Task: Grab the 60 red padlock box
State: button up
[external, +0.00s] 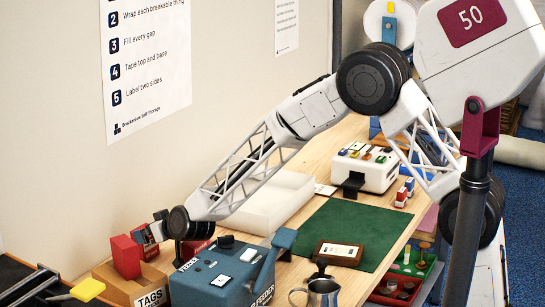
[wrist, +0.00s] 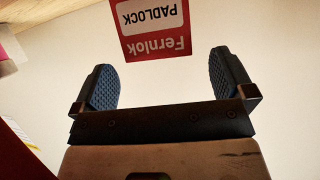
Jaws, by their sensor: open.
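In the wrist view a red box (wrist: 152,43) with a white panel reads "Fernlok PADLOCK", upside down in the picture. It lies beyond the fingertips, between their lines, and is cut by the top edge. No number shows on the visible part. My gripper (wrist: 170,78) is open, with its two blue ribbed pads apart and nothing between them. In the external view my gripper (external: 155,229) is at the lower left, close to a small red and white patch I cannot identify for sure. A plain red block (external: 124,257) stands left of it on the TAGS carton.
The cardboard TAGS carton (external: 138,290) and a blue tape feeder (external: 215,279) stand below my gripper. Part of a red box (external: 195,250) shows behind the feeder. The white wall (external: 60,160) is close behind.

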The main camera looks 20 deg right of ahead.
jog(key=shift+w+a+f, duration=0.1)
jog(key=shift+w+f, duration=0.05)
jog(key=shift+f, duration=0.05)
dwell(0.4)
jog(key=shift+x, duration=2.3)
jog(key=c, duration=1.2)
jog(key=shift+o, duration=0.2)
jog(key=shift+r, duration=5.05)
